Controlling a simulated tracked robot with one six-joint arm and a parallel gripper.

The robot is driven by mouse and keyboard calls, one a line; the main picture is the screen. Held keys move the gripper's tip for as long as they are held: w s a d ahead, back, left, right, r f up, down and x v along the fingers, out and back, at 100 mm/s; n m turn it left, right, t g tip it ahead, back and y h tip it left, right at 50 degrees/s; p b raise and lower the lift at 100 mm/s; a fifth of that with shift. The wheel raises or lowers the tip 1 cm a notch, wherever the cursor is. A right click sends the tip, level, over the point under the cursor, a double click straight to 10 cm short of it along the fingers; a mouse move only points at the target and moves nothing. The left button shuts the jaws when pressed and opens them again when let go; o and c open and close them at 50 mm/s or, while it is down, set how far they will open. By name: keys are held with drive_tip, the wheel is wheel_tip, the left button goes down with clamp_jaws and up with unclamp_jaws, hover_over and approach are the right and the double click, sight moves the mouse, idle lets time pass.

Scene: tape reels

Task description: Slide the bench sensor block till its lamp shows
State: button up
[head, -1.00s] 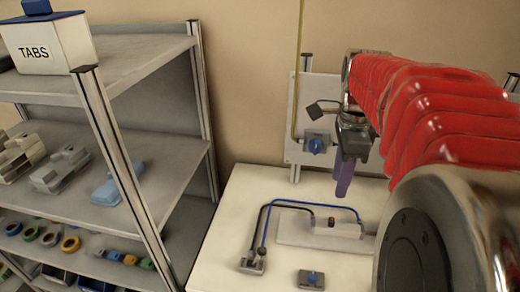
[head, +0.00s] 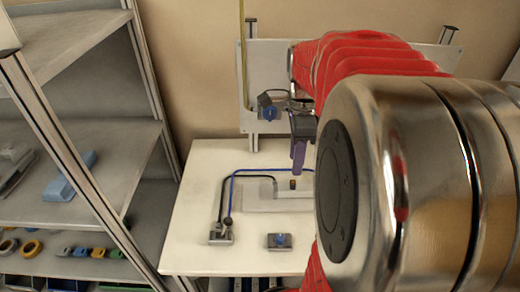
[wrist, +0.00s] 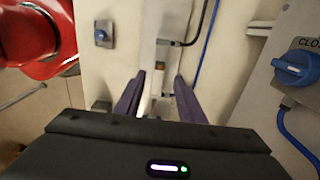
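The white bench (head: 190,225) carries a flat grey plate (head: 255,202). A pale block with a dark plug (head: 293,184) is on the plate, joined by a black cable; I take it for the sensor block. My arm hides the plate's right part. My gripper (wrist: 158,98) is open, its two purple fingers apart, and it hangs above the plate in the head view (head: 299,153). In the wrist view a pale block with a black cable (wrist: 165,52) lies beyond the fingertips, between them in the picture. I see no contact and no lit lamp on it.
A small box with a blue knob (head: 280,241) and a grey cable block (head: 221,232) sit on the bench front. A blue-knobbed switch (head: 268,112) is on the back panel; its label is partly readable in the wrist view (wrist: 295,68). Shelving (head: 90,150) stands left.

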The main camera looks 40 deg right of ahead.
sight(293, 182)
wheel_tip(293, 182, down, 8)
drive_tip(key=shift+f, duration=0.1)
idle(0.4)
clamp_jaws()
idle(0.3)
